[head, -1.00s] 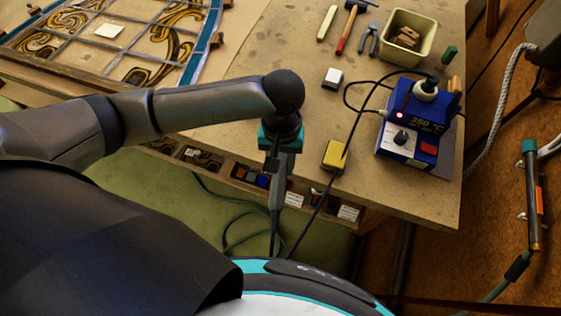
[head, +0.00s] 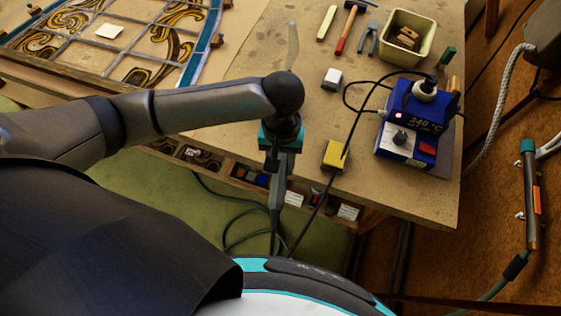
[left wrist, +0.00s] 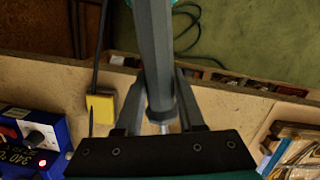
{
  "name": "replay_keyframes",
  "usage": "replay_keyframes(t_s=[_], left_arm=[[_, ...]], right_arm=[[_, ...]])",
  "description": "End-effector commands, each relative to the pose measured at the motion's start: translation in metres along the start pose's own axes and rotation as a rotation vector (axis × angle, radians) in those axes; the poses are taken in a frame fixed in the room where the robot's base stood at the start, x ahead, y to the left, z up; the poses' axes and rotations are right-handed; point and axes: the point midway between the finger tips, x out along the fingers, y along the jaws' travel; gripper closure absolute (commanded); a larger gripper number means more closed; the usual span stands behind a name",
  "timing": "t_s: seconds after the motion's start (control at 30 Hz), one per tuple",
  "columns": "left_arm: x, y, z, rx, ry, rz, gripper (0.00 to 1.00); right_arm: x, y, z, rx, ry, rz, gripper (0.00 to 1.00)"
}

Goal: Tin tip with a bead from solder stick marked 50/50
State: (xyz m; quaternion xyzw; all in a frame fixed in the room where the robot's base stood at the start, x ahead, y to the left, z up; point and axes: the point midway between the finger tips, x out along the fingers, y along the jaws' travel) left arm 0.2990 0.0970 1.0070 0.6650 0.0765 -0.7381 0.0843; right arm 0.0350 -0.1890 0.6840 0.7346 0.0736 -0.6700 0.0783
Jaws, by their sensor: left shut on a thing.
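My left gripper (head: 278,172) is at the table's front edge, pointing down, shut on a dark grey soldering iron (head: 275,222). In the left wrist view the iron (left wrist: 152,45) runs between the fingers, with a short silvery part (left wrist: 166,127) near the gripper's base. A black cable joins the blue soldering station (head: 412,122), whose display reads 340 °C. I cannot pick out a solder stick marked 50/50; labels in the tray (head: 218,172) below the edge are unreadable. My right gripper is not in view.
A yellow sponge (head: 335,155) and a white block (head: 332,78) sit left of the station. A hammer (head: 347,30), pliers (head: 372,40) and a cream bin (head: 407,37) are behind. The leaded panel (head: 130,38) lies at the back left.

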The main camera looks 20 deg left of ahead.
Motion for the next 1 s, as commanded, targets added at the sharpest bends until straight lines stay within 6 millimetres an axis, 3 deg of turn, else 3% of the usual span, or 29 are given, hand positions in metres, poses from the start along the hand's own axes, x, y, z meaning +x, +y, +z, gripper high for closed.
replay_keyframes(t_s=[1.0], left_arm=[[0.0008,-0.0004,0.0005,-0.001,-0.002,-0.001,1.00]], right_arm=[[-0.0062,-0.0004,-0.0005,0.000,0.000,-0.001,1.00]])
